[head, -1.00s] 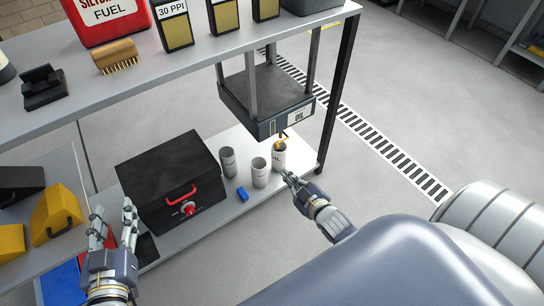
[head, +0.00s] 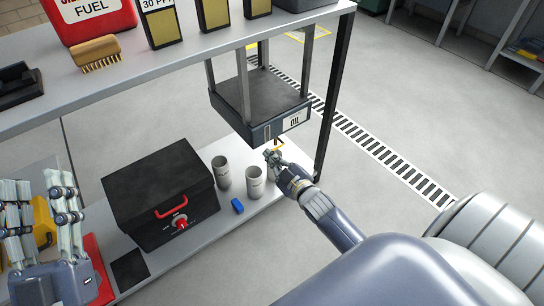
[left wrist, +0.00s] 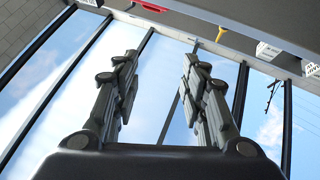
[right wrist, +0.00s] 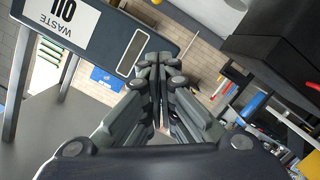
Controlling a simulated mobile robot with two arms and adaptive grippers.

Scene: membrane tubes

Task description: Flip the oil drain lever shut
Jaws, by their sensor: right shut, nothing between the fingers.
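The dark oil tank (head: 258,104) hangs under the shelf on posts, with its OIL label facing front; its WASTE OIL face (right wrist: 70,30) shows upside down in the right wrist view. The small yellow drain lever (head: 277,146) is below the tank's front edge, just above my right gripper. My right gripper (head: 272,154) is shut and empty, beside the lever; I cannot tell whether they touch. The lever cannot be made out in the right wrist view. My left gripper (head: 38,188) is open and empty at the far left, its fingers apart in the left wrist view (left wrist: 158,75).
A dark post (head: 334,95) stands right.

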